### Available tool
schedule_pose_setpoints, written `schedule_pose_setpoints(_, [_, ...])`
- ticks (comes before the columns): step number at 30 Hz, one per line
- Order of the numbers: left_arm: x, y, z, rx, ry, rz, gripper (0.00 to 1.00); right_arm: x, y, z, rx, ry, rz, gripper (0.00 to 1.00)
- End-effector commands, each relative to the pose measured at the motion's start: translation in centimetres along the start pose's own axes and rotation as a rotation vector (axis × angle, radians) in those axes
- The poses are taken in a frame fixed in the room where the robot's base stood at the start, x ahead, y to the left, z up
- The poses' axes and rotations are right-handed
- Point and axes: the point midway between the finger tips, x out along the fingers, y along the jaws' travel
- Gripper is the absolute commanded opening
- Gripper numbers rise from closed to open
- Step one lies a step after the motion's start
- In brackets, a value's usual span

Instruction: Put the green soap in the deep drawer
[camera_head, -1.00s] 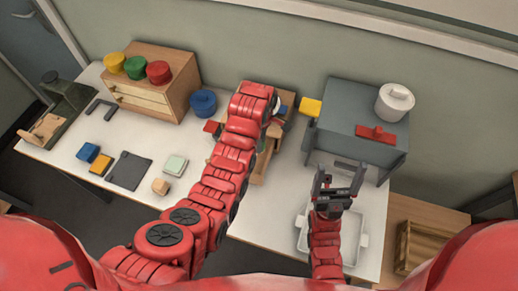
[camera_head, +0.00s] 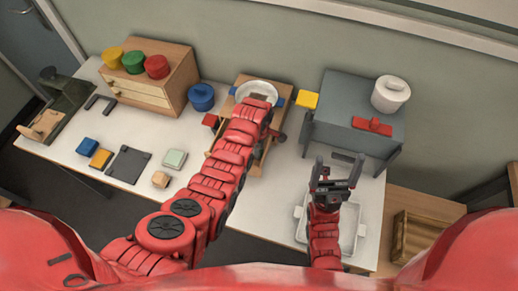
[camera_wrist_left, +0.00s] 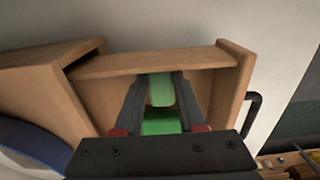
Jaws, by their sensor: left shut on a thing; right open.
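My left gripper (camera_wrist_left: 163,78) reaches into an open wooden drawer (camera_wrist_left: 105,66) in the left wrist view. Its two dark fingers are shut on the green soap (camera_wrist_left: 161,92). A second green patch (camera_wrist_left: 161,123) shows lower between the fingers; I cannot tell whether it is the same piece. Whether the soap touches the drawer floor is unclear. In the head view my left forearm hides this gripper and the soap; part of the wooden drawer (camera_head: 259,160) shows beside the arm. My right gripper (camera_head: 337,168) is open and empty, above the white tray (camera_head: 348,247).
A white plate (camera_head: 270,88) lies on the wooden unit behind my left arm. A blue pot (camera_head: 201,97) stands left of it. A grey cabinet (camera_head: 340,95) with a white pot (camera_head: 390,94) stands right. Small blocks and a dark plate (camera_head: 128,165) lie at left.

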Motion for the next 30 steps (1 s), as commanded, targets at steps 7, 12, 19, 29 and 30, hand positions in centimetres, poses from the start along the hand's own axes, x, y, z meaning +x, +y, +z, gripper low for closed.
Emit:
schedule_pose_setpoints(7, [0.3, 0.0, 0.0, 0.0, 0.0, 0.0, 0.51, -0.3, 0.0, 0.1, 0.0, 0.0, 0.0, 0.86])
schedule_pose_setpoints(12, [0.3, 0.0, 0.0, 0.0, 0.0, 0.0, 0.69, -0.3, 0.0, 0.1, 0.0, 0.0, 0.0, 0.86])
schedule_pose_setpoints(19, [0.2, 0.0, 0.0, 0.0, 0.0, 0.0, 0.69, -0.1, 0.0, 0.0, 0.0, 0.0, 0.0, 0.86])
schedule_pose_setpoints(29, [-2.3, 0.1, 0.0, 0.0, 0.0, 0.006, 0.69, -1.3, -0.1, 0.2, 0.0, 0.0, 0.0, 0.86])
schedule_pose_setpoints(30, [-2.9, 0.1, 0.0, 0.0, -0.001, 0.006, 0.69, -1.5, -0.1, 0.2, 0.0, 0.0, 0.0, 0.86])
